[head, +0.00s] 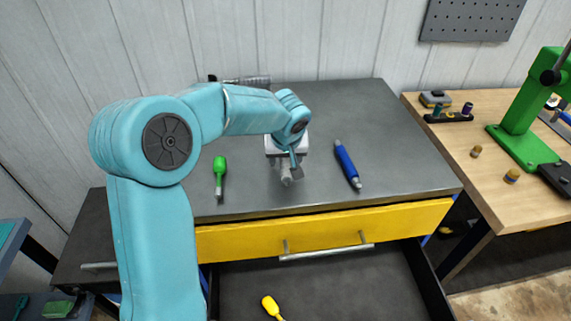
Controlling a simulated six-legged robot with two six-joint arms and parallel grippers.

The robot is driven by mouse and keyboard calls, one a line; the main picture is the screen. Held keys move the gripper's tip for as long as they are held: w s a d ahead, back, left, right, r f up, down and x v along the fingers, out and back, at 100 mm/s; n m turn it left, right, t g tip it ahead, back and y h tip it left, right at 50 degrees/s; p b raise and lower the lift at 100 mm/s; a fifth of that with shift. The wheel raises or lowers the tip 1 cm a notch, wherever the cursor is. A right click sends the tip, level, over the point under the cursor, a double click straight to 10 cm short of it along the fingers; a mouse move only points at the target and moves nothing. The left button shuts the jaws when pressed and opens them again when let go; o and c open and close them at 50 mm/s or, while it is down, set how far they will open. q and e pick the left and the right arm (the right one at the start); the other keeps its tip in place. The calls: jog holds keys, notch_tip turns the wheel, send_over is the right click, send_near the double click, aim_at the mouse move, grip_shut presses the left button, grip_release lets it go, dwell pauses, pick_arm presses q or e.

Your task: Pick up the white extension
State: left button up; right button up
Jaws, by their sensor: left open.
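My left arm reaches over the grey top of the tool cabinet (350,110). My left gripper (287,172) points down just above or at the cabinet top and is open. A whitish block shows around its wrist, and pale grey parts show at its fingertips; I cannot tell whether any of these is the white extension. A silver-grey, rod-like tool (247,80) lies at the back edge by the wall, partly behind my arm. My right gripper is not in view.
A green screwdriver (220,175) lies left of the gripper, a blue pen-like tool (347,165) right of it. Below, a yellow-fronted drawer (410,220) and an open dark drawer with a yellow-handled tool (270,305). A wooden bench (480,180) with a green press (522,125) stands right.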

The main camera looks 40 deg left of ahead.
pick_arm(q)
jog(key=shift+w+a+f, duration=0.1)
jog(key=shift+f, duration=0.1)
jog(key=shift+r, duration=0.15)
jog(key=shift+b, duration=0.35)
jog(key=shift+f, duration=0.2)
grip_shut()
